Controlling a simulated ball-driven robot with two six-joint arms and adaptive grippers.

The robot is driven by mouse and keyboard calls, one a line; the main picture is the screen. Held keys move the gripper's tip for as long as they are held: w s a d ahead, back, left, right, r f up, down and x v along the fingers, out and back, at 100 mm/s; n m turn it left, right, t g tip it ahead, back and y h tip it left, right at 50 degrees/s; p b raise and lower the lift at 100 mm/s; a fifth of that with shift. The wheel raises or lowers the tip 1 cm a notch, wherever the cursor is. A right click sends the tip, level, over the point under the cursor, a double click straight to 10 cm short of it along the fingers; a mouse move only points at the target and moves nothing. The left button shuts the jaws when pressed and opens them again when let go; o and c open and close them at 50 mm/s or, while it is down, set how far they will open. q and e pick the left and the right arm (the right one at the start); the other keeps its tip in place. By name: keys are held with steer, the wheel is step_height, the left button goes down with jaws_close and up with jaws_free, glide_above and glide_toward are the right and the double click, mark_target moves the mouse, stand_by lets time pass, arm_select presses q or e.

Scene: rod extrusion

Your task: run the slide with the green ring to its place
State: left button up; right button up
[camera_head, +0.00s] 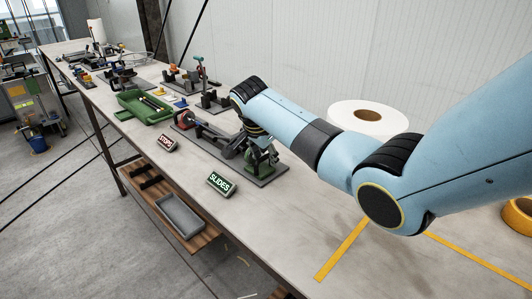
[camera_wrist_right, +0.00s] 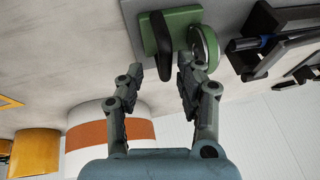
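The slide with the green ring (camera_wrist_right: 205,48) shows in the right wrist view. It has a green block (camera_wrist_right: 182,17) and a black upright handle (camera_wrist_right: 161,48), with the ring to the handle's right. In the head view its green body (camera_head: 262,157) stands at the right end of a dark base plate, partly hidden by my right arm. My right gripper (camera_wrist_right: 161,72) is open, its fingertips on either side of the black handle with gaps visible. My left gripper is out of view.
A green "SLIDES" sign (camera_head: 221,185) and a red-lettered "STOPS" sign (camera_head: 167,143) stand near the front edge. A green tray (camera_head: 127,101) and other fixtures lie further left. A white roll (camera_head: 368,115) stands behind my arm.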

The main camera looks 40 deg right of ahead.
steer(key=shift+a+r, duration=0.1)
steer(key=shift+r, duration=0.15)
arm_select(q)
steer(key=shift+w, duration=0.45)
arm_select(e)
steer(key=v, duration=1.1)
steer(key=shift+s+r, duration=0.15)
steer(key=shift+s, duration=0.05)
